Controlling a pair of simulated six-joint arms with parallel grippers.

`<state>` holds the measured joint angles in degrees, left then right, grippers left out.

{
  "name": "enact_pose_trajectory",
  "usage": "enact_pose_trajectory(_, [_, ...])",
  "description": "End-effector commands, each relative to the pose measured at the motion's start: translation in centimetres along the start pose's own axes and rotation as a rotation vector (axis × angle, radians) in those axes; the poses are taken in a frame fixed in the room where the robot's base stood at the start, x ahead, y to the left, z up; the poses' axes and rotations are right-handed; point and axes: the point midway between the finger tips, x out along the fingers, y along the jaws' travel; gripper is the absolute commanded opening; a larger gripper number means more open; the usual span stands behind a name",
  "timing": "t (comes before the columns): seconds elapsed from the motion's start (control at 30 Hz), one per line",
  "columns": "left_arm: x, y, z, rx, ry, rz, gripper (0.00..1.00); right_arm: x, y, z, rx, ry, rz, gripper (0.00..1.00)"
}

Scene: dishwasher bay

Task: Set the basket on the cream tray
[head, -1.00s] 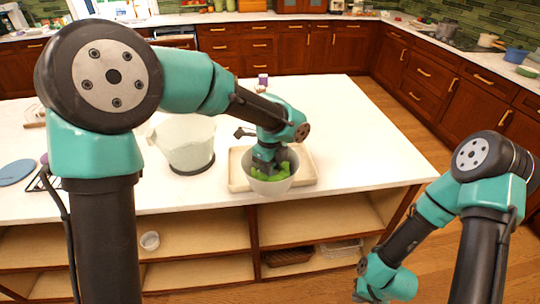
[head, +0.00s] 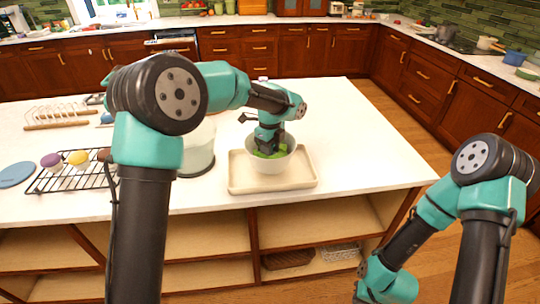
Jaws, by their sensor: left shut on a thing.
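The basket (head: 272,167) is a pale, round, bowl-shaped vessel with green contents. It is upright over the middle of the cream tray (head: 240,187), a shallow rectangle near the counter's front edge. I cannot tell whether the basket's base touches the tray floor or hangs just above it. My left gripper (head: 266,149) reaches down into the basket from above and is shut on it; its fingertips are partly hidden by the basket wall and green contents. My right arm is folded at the lower right, and its gripper is out of the picture.
A large pale container (head: 199,150) stands left of the tray, partly behind my left arm. A black wire rack (head: 92,183) with purple and yellow items lies farther left, near a blue disc (head: 16,172). The counter right of the tray (head: 365,150) is clear.

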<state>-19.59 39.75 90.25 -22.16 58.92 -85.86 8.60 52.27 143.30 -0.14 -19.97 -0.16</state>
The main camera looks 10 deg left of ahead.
Motion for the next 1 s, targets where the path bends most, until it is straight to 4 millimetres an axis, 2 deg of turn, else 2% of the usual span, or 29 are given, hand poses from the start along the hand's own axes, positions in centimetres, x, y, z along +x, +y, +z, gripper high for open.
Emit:
enact_pose_trajectory(0.07, [0.1,-0.5,0.4,-0.001,0.000,0.000,0.07,0.0,0.0,0.0,0.000,0.000,0.000,0.00])
enact_pose_trajectory(0.3, [3.3,-0.3,0.3,0.001,0.000,0.002,0.07,0.0,0.0,0.0,0.000,0.000,0.000,0.00])
enact_pose_trajectory(0.77, [3.9,-0.3,0.3,0.000,0.000,0.000,0.07,0.0,0.0,0.0,0.000,0.000,0.000,0.00])
enact_pose_trajectory(0.8, [3.9,-0.3,0.3,0.000,0.000,0.000,0.39,0.0,0.0,0.0,0.000,0.000,0.000,0.00])
enact_pose_trajectory(1.0, [3.9,-0.4,0.3,0.000,0.000,0.000,0.58,0.0,0.0,0.0,0.000,0.000,0.000,0.00])
